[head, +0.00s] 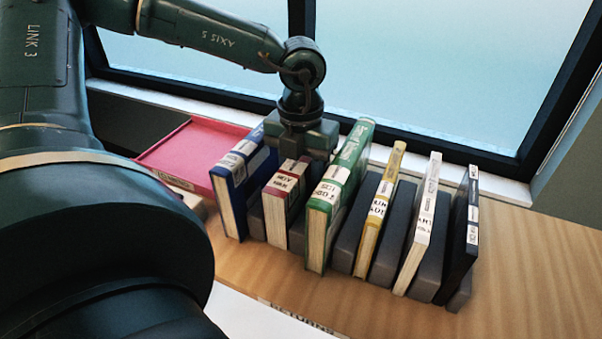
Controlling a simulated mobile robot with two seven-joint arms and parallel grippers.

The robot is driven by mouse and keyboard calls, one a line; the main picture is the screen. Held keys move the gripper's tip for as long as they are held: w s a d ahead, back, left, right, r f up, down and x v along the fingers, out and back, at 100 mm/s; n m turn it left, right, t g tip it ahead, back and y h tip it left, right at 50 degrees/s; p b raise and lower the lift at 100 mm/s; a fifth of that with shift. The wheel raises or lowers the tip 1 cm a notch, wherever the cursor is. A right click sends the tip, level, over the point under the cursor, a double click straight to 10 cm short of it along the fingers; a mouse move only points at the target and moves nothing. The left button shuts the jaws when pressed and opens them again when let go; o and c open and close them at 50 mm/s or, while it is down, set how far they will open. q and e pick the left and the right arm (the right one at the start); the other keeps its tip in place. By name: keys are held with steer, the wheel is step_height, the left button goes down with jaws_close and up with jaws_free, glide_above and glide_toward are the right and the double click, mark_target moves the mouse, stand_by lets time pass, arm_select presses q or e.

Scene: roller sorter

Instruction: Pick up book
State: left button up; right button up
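Several books stand upright in a row, held apart by dark grey dividers. From left they are a blue book (243,180), a dark red book (286,195), a green book (338,190), a yellow book (380,205), a white book (418,225) and a black book (463,240). My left gripper (300,150) points down over the far end of the dark red book, between the blue and green ones. Its fingers are hidden behind the books, so I cannot tell whether it grips anything. My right gripper is not in view.
A pink-red tray (195,150) lies behind and left of the books. A window with a dark frame (430,140) and pale sill closes off the back. A white sheet or panel (255,318) lies at the front. The wooden table (545,275) is clear at right.

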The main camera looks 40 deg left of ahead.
arm_select(q)
jaws_close()
steer(key=shift+w+r, duration=0.1)
steer(key=shift+r, duration=0.05)
step_height(320, 180, up, 28)
steer(key=p, duration=0.1)
steer(key=shift+p, duration=0.35)
stand_by(0.4)
